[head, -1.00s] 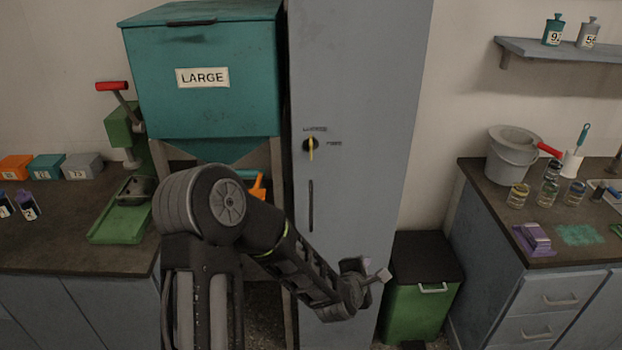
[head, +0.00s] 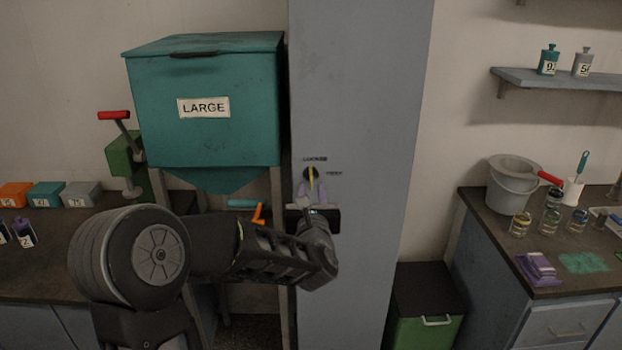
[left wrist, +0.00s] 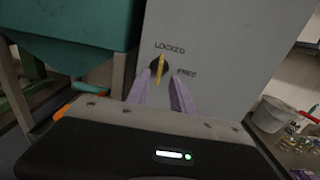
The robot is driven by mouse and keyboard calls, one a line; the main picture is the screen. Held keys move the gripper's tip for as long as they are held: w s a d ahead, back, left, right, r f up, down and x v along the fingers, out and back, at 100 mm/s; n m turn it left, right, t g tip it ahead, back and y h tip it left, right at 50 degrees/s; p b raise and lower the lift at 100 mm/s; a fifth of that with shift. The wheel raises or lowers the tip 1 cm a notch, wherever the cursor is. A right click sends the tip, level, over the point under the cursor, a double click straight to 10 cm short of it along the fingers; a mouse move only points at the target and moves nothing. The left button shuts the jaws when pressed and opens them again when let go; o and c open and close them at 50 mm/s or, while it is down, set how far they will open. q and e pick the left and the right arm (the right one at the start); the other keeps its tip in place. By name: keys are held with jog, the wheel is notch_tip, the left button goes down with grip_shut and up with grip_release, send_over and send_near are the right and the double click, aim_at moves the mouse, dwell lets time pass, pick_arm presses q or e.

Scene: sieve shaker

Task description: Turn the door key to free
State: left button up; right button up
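The yellow door key (head: 311,175) sits in a dark round lock on the tall grey cabinet door (head: 360,110). It stands upright, in line with the LOCKED label above it; the FREE label is to its right. In the left wrist view the key (left wrist: 161,67) shows between and just beyond the purple fingertips. My left gripper (head: 312,188) is just below and in front of the key, its fingers (left wrist: 162,82) apart on either side of it. I cannot tell whether they touch it. The door handle slot is hidden behind my left gripper. My right gripper is not in view.
A teal hopper marked LARGE (head: 205,125) stands close left of the cabinet, with an orange-handled lever (head: 258,214) beneath it. A green bin (head: 425,310) and a counter (head: 530,280) are to the right. The wall gap right of the cabinet is clear.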

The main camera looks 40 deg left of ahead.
aim_at(311, 181)
pick_arm(q)
jog(key=p+x, duration=0.2)
jog(key=x, duration=0.4)
jog(key=shift+w+a, duration=0.3)
jog(key=shift+w, duration=0.05)
jog(key=shift+c, duration=0.3)
grip_shut()
